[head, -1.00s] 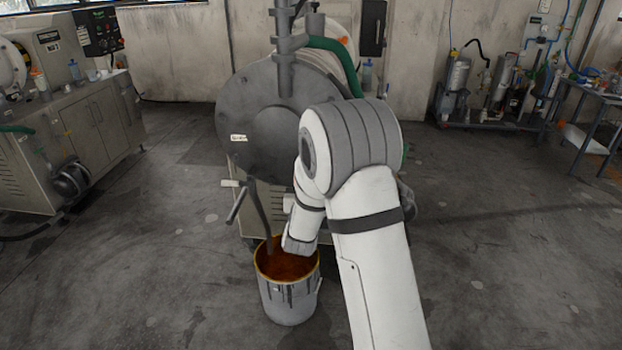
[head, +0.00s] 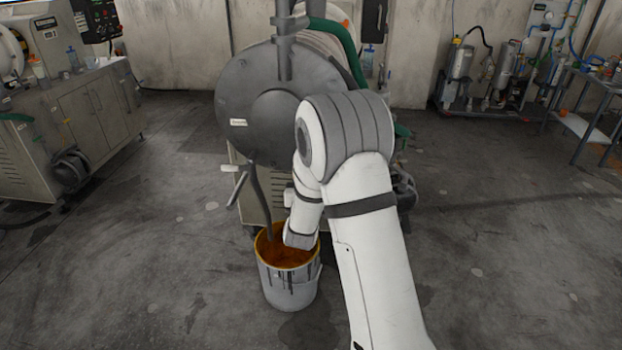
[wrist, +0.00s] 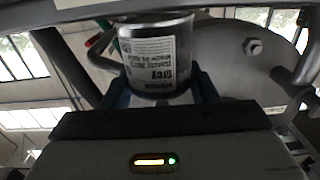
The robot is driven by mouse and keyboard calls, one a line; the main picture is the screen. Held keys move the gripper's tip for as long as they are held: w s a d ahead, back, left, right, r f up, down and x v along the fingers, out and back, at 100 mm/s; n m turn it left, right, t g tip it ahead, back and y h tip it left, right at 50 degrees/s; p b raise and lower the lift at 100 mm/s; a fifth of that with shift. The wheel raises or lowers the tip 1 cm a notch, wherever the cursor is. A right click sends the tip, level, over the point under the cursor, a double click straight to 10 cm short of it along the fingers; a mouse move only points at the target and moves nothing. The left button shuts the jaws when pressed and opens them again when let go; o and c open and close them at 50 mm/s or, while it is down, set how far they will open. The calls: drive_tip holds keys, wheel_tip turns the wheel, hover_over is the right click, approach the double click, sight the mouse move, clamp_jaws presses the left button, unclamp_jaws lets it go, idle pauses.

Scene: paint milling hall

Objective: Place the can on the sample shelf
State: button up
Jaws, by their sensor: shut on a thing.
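A dark metal can (wrist: 158,52) with a white label shows in the wrist view, upside down in the picture. My gripper (wrist: 160,88) is shut on it, with a dark finger on each side. In the head view my arm bends down in front of the mill, and its forearm hides the gripper and can. I cannot tell for sure which piece is the sample shelf. A bench with a lower shelf (head: 585,127) stands at the far right, cut off by the picture edge.
A grey round-fronted mill (head: 270,100) stands straight ahead. A bucket (head: 289,289) of orange-brown paint sits on the floor below it. A beige cabinet machine (head: 75,125) is at left, a pump cart (head: 480,80) at back right. The floor (head: 500,240) at right is clear.

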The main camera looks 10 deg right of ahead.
drive_tip(key=shift+f+b, duration=0.55)
drive_tip(key=shift+b, duration=0.05)
drive_tip(key=o, duration=1.1)
drive_tip(key=shift+s, duration=0.1)
drive_tip(key=s+a+r+n+g+y+p, duration=0.1)
drive_tip(key=s+a+r+g+y, duration=0.15)
drive_tip(key=s, duration=0.55)
drive_tip(key=s+a+r+n+g+y+p, duration=0.1)
drive_tip(key=s+a+r+g+y, duration=0.2)
drive_tip(key=s, duration=0.4)
drive_tip(key=s+d+r+g+p, duration=0.1)
drive_tip(key=s+d+g, duration=0.1)
drive_tip(key=s, duration=0.5)
drive_tip(key=s+d+r+n+g+p, duration=0.1)
drive_tip(key=s+g, duration=0.3)
drive_tip(key=s, duration=0.4)
drive_tip(key=s+d+r+g+p, duration=0.1)
drive_tip(key=s+d+r+g, duration=0.1)
drive_tip(key=s, duration=0.5)
drive_tip(key=shift+s+d+r+g, duration=0.2)
drive_tip(key=shift+r+g, duration=0.1)
drive_tip(key=shift+r, duration=0.1)
drive_tip(key=shift+s+d+r+g, duration=0.15)
drive_tip(key=shift+r+g, duration=0.1)
drive_tip(key=shift+r, duration=0.1)
